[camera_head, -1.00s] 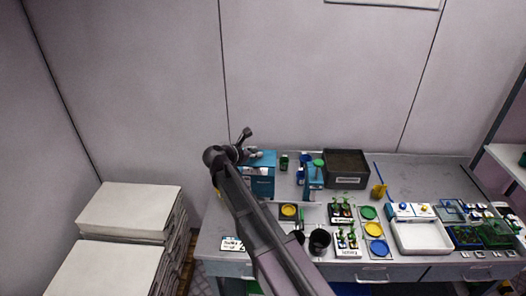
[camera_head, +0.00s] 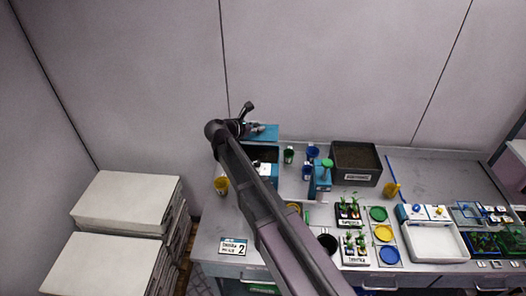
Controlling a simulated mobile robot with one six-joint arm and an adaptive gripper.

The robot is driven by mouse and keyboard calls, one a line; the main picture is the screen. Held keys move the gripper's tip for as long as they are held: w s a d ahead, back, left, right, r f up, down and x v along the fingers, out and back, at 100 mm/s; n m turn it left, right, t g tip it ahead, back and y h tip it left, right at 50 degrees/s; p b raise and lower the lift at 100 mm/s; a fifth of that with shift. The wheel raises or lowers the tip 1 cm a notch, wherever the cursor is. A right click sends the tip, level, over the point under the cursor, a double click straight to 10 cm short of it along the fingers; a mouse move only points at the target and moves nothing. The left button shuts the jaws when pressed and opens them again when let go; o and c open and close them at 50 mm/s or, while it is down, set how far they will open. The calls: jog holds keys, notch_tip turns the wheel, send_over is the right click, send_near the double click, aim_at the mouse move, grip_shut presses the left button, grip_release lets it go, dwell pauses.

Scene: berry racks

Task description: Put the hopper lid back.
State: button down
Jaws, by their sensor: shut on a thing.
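The hopper lid (camera_head: 268,134) is a flat blue panel at the far left of the bench, against the wall in the picture. My gripper (camera_head: 257,129) is small and dark at its near side and is shut on it. The blue hopper (camera_head: 269,170) stands just below the lid in the picture. Its top is open and dark inside. The lid is apart from the opening, on its far side in this view; its exact height is hard to tell. My arm hides the hopper's left and front parts.
A dark soil box (camera_head: 356,178) and a blue device with a green knob (camera_head: 321,176) stand right of the hopper. A yellow cup (camera_head: 221,185) stands at its left. Small cups, plant trays and a white tray (camera_head: 436,242) fill the bench. Paper stacks (camera_head: 125,205) stand at left.

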jog(key=shift+d+f, duration=0.1)
jog(key=shift+d, duration=0.1)
jog(key=shift+w+d+f+b, duration=0.1)
jog(key=shift+f+b, duration=0.85)
jog(key=shift+b, duration=0.1)
notch_tip(320, 180, down, 4)
jog(key=b, duration=0.4)
jog(key=shift+f, duration=0.1)
jog(key=shift+f+b, duration=1.85)
jog(key=shift+b, duration=0.1)
jog(key=shift+f, duration=0.1)
jog(key=shift+c, duration=2.2)
grip_release()
